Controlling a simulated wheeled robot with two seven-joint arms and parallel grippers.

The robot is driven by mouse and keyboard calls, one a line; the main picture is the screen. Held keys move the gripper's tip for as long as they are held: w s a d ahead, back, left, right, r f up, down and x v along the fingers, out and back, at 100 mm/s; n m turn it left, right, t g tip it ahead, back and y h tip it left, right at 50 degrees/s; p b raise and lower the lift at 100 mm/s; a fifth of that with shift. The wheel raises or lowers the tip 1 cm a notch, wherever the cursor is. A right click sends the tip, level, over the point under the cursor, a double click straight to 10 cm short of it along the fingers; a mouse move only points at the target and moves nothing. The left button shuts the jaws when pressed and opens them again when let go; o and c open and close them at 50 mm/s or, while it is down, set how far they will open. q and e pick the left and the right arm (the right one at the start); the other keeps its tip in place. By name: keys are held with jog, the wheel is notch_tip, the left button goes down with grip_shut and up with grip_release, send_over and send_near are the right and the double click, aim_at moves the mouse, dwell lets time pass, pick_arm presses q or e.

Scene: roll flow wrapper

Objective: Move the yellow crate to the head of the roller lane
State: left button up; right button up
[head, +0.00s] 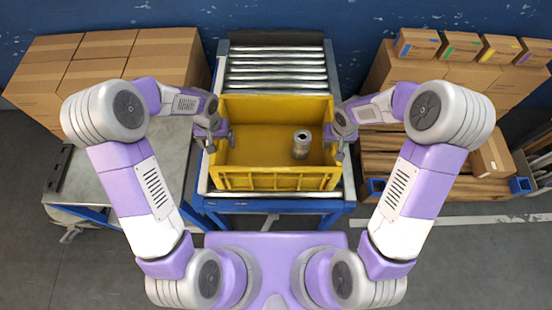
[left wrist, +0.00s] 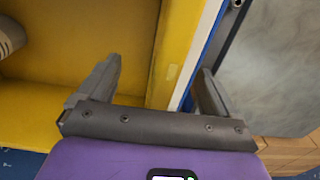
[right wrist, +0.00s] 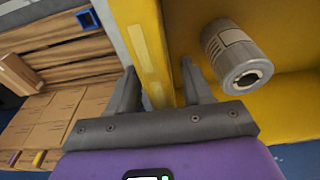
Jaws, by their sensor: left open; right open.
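The yellow crate (head: 270,181) sits upright on the near part of the roller lane (head: 276,72), with bare rollers behind it. A grey metal cylinder (head: 301,145) with a label stands inside the crate, right of its middle. My left gripper (head: 218,138) is open at the crate's left wall; in the left wrist view the yellow wall (left wrist: 176,60) passes between its fingers. My right gripper (head: 338,143) is open at the right wall; in the right wrist view that wall (right wrist: 150,45) lies between its fingers. Neither gripper is visibly closed on a wall.
A grey-topped table (head: 110,177) stands to the left. Stacked cardboard boxes (head: 95,60) are behind it. More boxes (head: 478,78), some small with coloured labels, stand on wooden pallets (head: 385,160) at the right. A blue wall closes off the back.

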pick_arm(q)
notch_tip(320, 180, up, 11)
jog(key=shift+r, duration=0.15)
pick_arm(e)
jog(key=o, duration=0.8)
jog(key=r, duration=0.4)
jog(key=s+r, duration=0.1)
jog(key=r, duration=0.7)
jog(key=shift+s, duration=0.25)
jog(key=shift+f, duration=0.1)
